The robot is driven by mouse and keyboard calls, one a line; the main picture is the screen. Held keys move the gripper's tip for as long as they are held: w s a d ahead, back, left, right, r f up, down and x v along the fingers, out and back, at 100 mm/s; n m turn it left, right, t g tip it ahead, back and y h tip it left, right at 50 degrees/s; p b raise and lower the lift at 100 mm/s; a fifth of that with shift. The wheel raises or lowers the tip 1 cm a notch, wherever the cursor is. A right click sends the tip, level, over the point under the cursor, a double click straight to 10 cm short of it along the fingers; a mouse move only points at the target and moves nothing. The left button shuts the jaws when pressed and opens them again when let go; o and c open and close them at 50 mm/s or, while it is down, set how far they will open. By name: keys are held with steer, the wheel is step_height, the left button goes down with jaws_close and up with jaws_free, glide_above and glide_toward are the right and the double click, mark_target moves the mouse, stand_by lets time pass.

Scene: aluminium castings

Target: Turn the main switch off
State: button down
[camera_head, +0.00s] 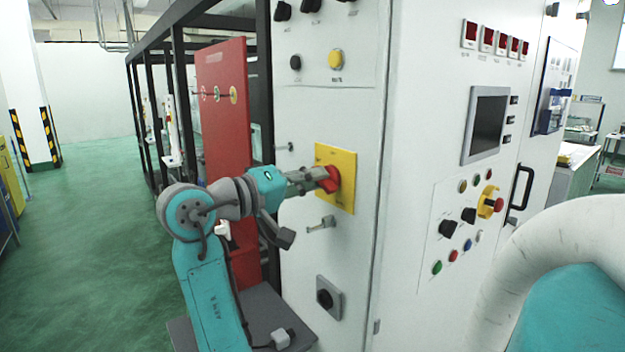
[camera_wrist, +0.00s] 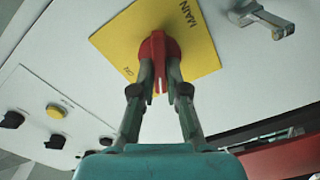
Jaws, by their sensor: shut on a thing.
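The main switch is a red rotary handle (camera_head: 329,179) on a yellow square plate (camera_head: 347,192) on the white cabinet's side face. In the wrist view the red handle (camera_wrist: 158,48) stands out from the yellow plate (camera_wrist: 205,50), which is lettered MAIN and has a smaller, hard-to-read marking on its left side. My gripper (camera_head: 318,181) reaches the handle from the left. In the wrist view my gripper (camera_wrist: 159,75) is shut with one finger on each side of the handle's narrow grip, which runs up and down the picture.
A metal latch handle (camera_head: 321,225) sticks out just below the plate. A black rotary knob (camera_head: 326,298) is lower down. A yellow button (camera_head: 335,59) and black knobs are above. A red panel (camera_head: 222,130) and a black frame stand at left. Green floor is open further left.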

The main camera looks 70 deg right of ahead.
steer(key=shift+w, duration=0.1)
steer(key=c, duration=1.2)
jaws_free()
steer(key=v, duration=1.2)
